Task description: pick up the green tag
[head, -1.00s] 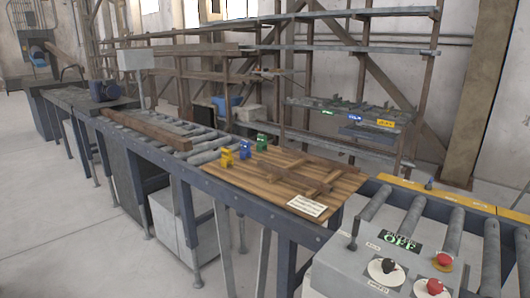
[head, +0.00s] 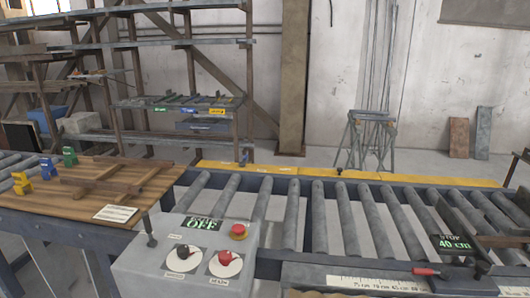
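A small green tag (head: 69,156) stands on the wooden board (head: 150,180) at the left of the head view, near the board's back edge. A blue tag (head: 47,169) and a yellow tag (head: 21,184) stand in a row with it, nearer the front left. Neither of my grippers is in view, so nothing is seen touching the green tag.
A control box (head: 185,262) with knobs and an "OFF" display stands right of the board. A roller conveyor (head: 320,215) runs to the right, with a yellow rail (head: 350,174) behind. A shelf rack (head: 180,104) with green, blue and yellow labels stands behind. A white card (head: 116,213) lies on the board.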

